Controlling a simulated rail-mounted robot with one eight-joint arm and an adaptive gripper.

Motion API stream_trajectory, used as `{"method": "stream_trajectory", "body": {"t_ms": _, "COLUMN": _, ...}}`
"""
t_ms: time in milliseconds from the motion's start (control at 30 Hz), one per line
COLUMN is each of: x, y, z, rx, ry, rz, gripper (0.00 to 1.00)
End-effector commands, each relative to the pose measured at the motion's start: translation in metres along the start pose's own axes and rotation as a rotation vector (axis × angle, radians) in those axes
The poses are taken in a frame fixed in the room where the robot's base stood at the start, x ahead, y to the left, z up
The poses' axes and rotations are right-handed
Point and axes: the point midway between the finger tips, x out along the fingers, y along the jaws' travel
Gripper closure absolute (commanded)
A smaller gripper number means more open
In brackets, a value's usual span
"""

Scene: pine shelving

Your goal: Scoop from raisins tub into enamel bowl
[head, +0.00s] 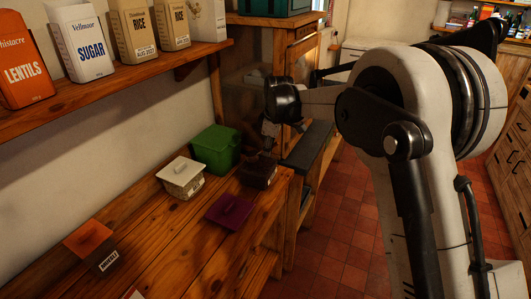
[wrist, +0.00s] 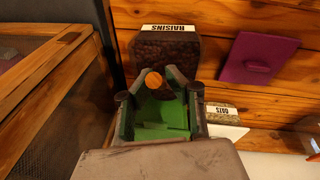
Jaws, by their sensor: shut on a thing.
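The raisins tub (wrist: 166,50) is dark, open and full of dark raisins, with a RAISINS label on its rim. In the head view the raisins tub (head: 258,173) stands at the right end of the pine bench. My gripper (head: 268,142) points down just behind and above it. In the wrist view my gripper (wrist: 160,78) is shut on a scoop (wrist: 153,80), of which a round orange-brown end and a dark part show. The rest of the scoop is hidden, so I cannot tell what it holds. I see no enamel bowl.
A green tub (head: 216,147) and a white lidded oats tub (head: 181,178) stand left of the raisins. A purple lid (head: 229,209) lies in front. A brown-topped box (head: 90,243) is nearer. Above is a shelf of canisters (head: 84,50). The bench's middle is clear.

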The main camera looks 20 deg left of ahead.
Motion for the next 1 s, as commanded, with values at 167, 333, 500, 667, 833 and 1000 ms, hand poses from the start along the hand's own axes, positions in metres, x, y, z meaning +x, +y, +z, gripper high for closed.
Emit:
{"method": "stream_trajectory", "body": {"t_ms": 167, "x": -0.008, "y": 0.0, "z": 0.008, "rx": 0.015, "ry": 0.102, "rz": 0.016, "gripper": 1.0}}
{"method": "stream_trajectory", "body": {"t_ms": 333, "x": -0.019, "y": 0.001, "z": 0.009, "rx": 0.022, "ry": 0.167, "rz": 0.027, "gripper": 1.0}}
{"method": "stream_trajectory", "body": {"t_ms": 500, "x": -0.029, "y": 0.002, "z": 0.01, "rx": 0.024, "ry": 0.18, "rz": 0.029, "gripper": 1.0}}
{"method": "stream_trajectory", "body": {"t_ms": 667, "x": -0.039, "y": 0.003, "z": 0.011, "rx": 0.026, "ry": 0.194, "rz": 0.031, "gripper": 1.0}}
{"method": "stream_trajectory", "body": {"t_ms": 833, "x": -0.049, "y": 0.004, "z": 0.011, "rx": 0.027, "ry": 0.208, "rz": 0.033, "gripper": 1.0}}
{"method": "stream_trajectory", "body": {"t_ms": 1000, "x": -0.056, "y": 0.005, "z": 0.011, "rx": 0.029, "ry": 0.219, "rz": 0.035, "gripper": 1.0}}
